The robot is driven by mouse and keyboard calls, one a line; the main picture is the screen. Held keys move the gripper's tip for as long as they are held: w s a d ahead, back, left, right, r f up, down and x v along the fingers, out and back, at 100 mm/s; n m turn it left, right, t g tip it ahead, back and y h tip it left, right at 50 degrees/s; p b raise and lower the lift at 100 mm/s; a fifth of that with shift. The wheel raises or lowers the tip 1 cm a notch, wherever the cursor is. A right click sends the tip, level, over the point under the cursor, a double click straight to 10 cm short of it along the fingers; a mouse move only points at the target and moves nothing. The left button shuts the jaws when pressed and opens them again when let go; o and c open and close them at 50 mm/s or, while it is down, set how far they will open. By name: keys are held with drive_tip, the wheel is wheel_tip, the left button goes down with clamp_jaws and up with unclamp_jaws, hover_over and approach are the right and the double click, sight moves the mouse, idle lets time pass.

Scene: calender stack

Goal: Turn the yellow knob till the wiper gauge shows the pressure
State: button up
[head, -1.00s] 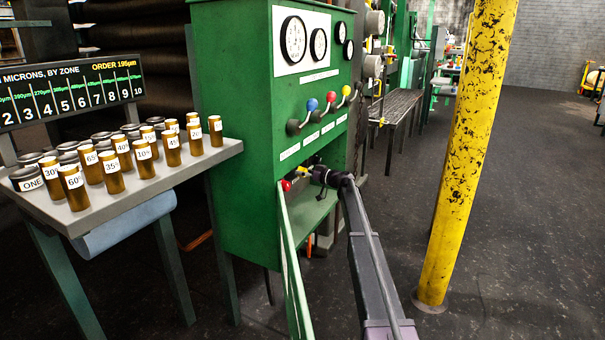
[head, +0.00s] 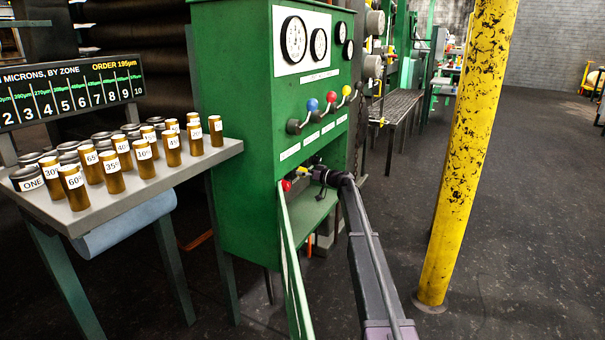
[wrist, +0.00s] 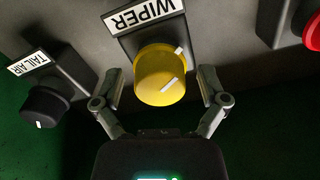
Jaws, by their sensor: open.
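The yellow knob (wrist: 161,75) sits under a plate marked WIPER (wrist: 143,17) in the wrist view, with white pointer marks on it. My gripper (wrist: 161,92) is open, one finger on each side of the knob, with visible gaps beside it. In the head view my gripper (head: 318,175) is small at the lower shelf of the green cabinet, and the yellow knob (head: 303,170) shows just left of it. Round gauges (head: 294,40) are on the cabinet's upper white panel. Their needles and labels are too small to read, so I cannot tell which is the wiper gauge.
A black knob (wrist: 45,107) marked TAIL AIR is left of my gripper, and a red knob (wrist: 313,32) is at the right. Levers with blue, red and yellow balls (head: 312,104) stick out above. A bench of brown jars (head: 111,171) stands left; a yellow post (head: 461,160) stands right.

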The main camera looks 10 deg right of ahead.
drive_tip(key=shift+s+d, duration=0.1)
drive_tip(key=v, duration=1.1)
drive_tip(key=shift+s+d, duration=0.2)
drive_tip(key=shift+d, duration=0.1)
drive_tip(key=s+a+f+m+g+h+p, duration=0.1)
drive_tip(key=s+a+f+g+h, duration=0.2)
drive_tip(key=s, duration=0.6)
drive_tip(key=s+a+f+g+h+p, duration=0.1)
drive_tip(key=s+a+f+g+p, duration=0.1)
drive_tip(key=s+a, duration=0.5)
drive_tip(key=s+a+f+m+g+h+p, duration=0.1)
drive_tip(key=s+a+f+g+h, duration=0.15)
drive_tip(key=s, duration=0.75)
drive_tip(key=s+d+f+m+g+h+p, duration=0.1)
drive_tip(key=s+f+m+g+h+p, duration=0.2)
drive_tip(key=s, duration=1.1)
drive_tip(key=s+d+m+h+p, duration=0.15)
drive_tip(key=s+h, duration=0.35)
drive_tip(key=s, duration=1)
wheel_tip(320, 180, up, 38)
drive_tip(key=m+p, duration=0.1)
drive_tip(key=p, duration=3.6)
drive_tip(key=shift+w, duration=0.25)
